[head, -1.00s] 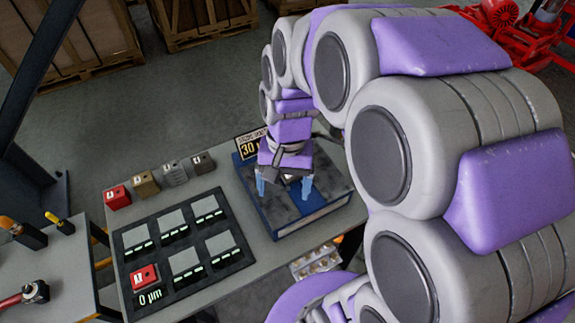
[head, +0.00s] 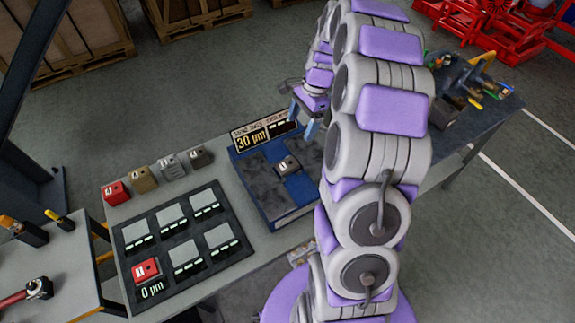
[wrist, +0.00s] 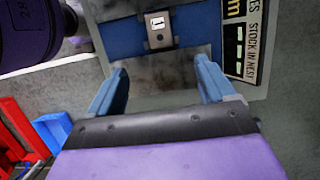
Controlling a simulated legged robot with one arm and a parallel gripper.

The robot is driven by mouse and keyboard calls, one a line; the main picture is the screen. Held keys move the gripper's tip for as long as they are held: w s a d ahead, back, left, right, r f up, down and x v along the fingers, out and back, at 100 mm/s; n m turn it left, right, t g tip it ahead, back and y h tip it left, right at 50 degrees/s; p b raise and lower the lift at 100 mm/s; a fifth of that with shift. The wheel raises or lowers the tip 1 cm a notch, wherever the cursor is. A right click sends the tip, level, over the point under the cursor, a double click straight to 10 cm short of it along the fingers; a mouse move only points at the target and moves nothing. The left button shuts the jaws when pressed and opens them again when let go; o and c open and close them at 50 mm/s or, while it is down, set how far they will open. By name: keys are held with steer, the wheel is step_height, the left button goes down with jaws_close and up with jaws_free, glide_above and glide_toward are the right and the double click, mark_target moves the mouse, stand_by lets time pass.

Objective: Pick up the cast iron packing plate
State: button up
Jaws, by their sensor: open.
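A small grey block with a white label (head: 288,166) sits on the blue strip in the middle of the blue-framed gauge box (head: 292,218). I cannot tell from its look whether this is the cast iron packing plate. It also shows in the wrist view (wrist: 160,30), beyond my fingertips. A dark grey block (head: 200,157) stands at the right end of a row on the table. My gripper (head: 303,118) is at the box's back right, beside the display, with its blue fingers apart. In the wrist view my gripper (wrist: 160,66) is empty, apart from the block.
A display (head: 264,133) reading 30 µm stands at the box's back edge. Red (head: 115,192), tan (head: 144,179) and grey (head: 172,165) blocks share the row. A black panel (head: 213,266) has several pads, one holding a red block (head: 146,271). Another table with tools is at right.

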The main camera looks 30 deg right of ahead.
mark_target(288, 164)
steer(key=b+x, duration=0.2)
steer(key=x, duration=1.4)
steer(key=shift+f, duration=0.3)
steer(key=shift+r, duration=0.1)
jaws_close()
steer(key=shift+r, duration=0.1)
steer(key=shift+w+r, duration=0.1)
steer(key=shift+r, duration=1.4)
steer(key=shift+s+a+r+p, duration=0.1)
steer(key=shift+s+r+p, duration=0.15)
steer(key=shift+s+p, duration=0.05)
steer(key=s+a+r+p, duration=0.1)
steer(key=s+a, duration=0.3)
steer(key=s, duration=1.1)
steer(key=shift+a+r, duration=0.15)
steer(key=shift+w, duration=0.15)
